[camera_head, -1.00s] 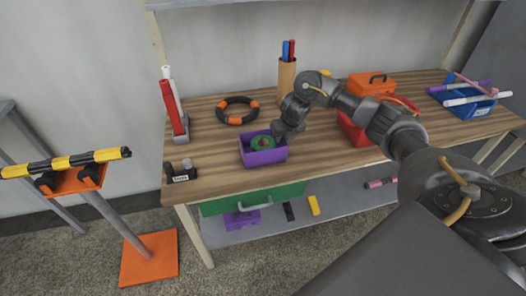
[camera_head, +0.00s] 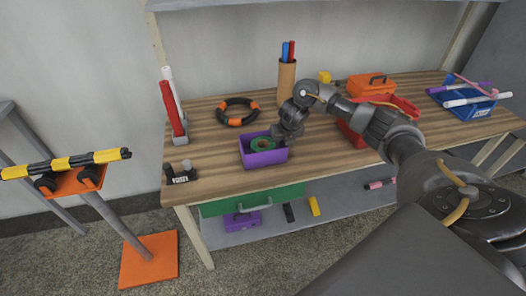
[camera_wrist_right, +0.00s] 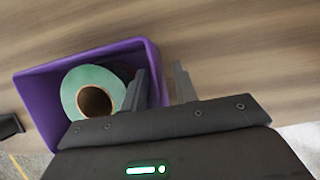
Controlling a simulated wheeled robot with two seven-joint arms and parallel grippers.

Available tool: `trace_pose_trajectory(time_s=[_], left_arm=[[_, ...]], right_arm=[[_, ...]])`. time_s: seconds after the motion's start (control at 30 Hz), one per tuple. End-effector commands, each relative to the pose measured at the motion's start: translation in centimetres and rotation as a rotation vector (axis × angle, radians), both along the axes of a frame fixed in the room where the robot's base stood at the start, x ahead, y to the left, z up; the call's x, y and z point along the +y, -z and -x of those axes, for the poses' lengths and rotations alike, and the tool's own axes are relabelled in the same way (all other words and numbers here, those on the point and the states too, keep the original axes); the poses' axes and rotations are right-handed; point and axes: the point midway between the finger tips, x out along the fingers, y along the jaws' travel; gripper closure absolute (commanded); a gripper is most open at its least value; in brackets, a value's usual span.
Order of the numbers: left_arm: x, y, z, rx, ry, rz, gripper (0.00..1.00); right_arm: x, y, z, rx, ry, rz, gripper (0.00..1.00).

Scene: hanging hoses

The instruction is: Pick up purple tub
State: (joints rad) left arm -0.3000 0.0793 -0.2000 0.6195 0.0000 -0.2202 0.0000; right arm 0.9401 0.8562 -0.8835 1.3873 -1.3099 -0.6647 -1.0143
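The purple tub (camera_head: 264,158) stands upright on the wooden workbench, near its front edge, with a green tape roll (camera_head: 262,144) inside. My right gripper (camera_head: 284,136) is at the tub's right side in the head view. In the right wrist view the tub (camera_wrist_right: 38,110) fills the left, with the tape roll (camera_wrist_right: 92,92) in it. There my right gripper (camera_wrist_right: 160,88) is open, with one finger inside the tub and the other outside, the tub's wall between them. Whether the fingers touch the wall is not clear. My left gripper is not in view.
On the workbench (camera_head: 215,172) are a black-and-orange ring (camera_head: 237,111), a red and white holder (camera_head: 174,110), a small black block (camera_head: 180,173), a red bin (camera_head: 354,134) and a blue bin (camera_head: 478,108). A brown cup with pens (camera_head: 286,80) stands behind the gripper.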

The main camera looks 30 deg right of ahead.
Motion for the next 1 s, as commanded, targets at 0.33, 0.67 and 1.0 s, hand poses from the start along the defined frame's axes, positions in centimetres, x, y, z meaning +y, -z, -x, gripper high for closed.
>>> trace_pose_trajectory(time_s=[0.33,0.67,1.0], left_arm=[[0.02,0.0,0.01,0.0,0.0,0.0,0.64],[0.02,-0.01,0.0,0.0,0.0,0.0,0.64],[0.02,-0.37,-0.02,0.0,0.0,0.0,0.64]], right_arm=[[-0.01,0.04,0.02,0.001,0.0,0.0,0.83],[-0.01,-0.08,-0.05,-0.002,0.001,-0.001,1.0],[-0.01,-0.62,-0.04,-0.001,0.001,-0.001,1.0]])
